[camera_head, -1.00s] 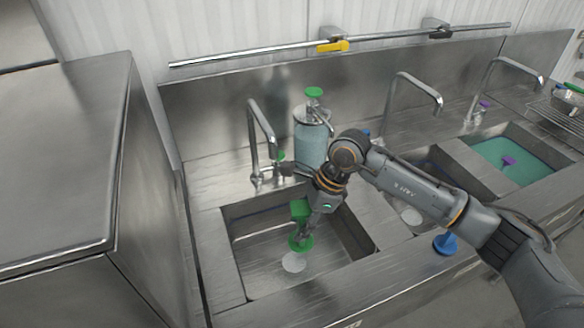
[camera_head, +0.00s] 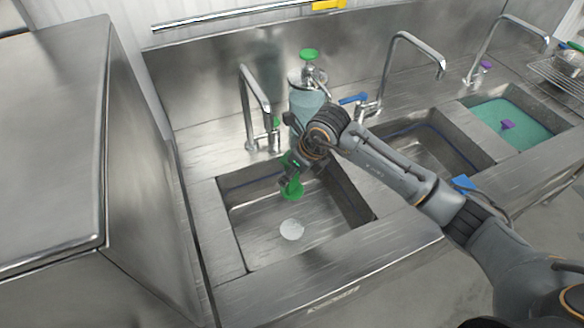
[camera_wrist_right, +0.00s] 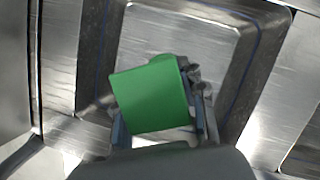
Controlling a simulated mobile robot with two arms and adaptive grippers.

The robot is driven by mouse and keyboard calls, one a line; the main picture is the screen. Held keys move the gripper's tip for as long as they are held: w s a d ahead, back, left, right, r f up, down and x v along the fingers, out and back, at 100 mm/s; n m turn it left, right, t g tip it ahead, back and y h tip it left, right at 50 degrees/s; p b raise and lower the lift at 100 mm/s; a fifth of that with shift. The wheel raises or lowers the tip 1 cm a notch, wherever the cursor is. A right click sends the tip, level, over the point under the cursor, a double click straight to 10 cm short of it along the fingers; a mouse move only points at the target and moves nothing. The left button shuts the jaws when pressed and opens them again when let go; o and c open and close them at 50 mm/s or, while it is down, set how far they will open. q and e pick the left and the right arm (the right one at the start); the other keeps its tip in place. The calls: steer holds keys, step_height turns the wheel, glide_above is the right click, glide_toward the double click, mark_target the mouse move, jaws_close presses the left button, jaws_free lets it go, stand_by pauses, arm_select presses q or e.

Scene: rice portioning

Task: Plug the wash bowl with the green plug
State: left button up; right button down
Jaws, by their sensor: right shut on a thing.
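The green plug (camera_head: 291,189) is in my right gripper (camera_head: 295,172), which is shut on it. It hangs over the left wash bowl (camera_head: 222,215), toward the back, apart from the pale round drain (camera_head: 291,229) in the bowl floor. The drain is uncovered in the head view. In the right wrist view the plug's square green top (camera_wrist_right: 150,97) fills the middle, with the right gripper's fingers (camera_wrist_right: 165,125) around it. The top hides most of the plug's lower part and the drain. My left gripper is not in view.
A tap (camera_head: 250,100) and a soap dispenser (camera_head: 307,100) with a green top stand behind the bowl. A middle basin (camera_head: 440,150) and a right basin of green water (camera_head: 530,120) with a purple plug (camera_head: 507,125) lie to the right. A tall steel cabinet (camera_head: 60,120) stands left.

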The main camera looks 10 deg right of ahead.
steer(key=shift+f+b, duration=7.3)
steer(key=shift+f, duration=2.95)
steer(key=shift+f+b, duration=0.5)
steer(key=shift+b, duration=0.2)
steer(key=c, duration=0.7)
jaws_free()
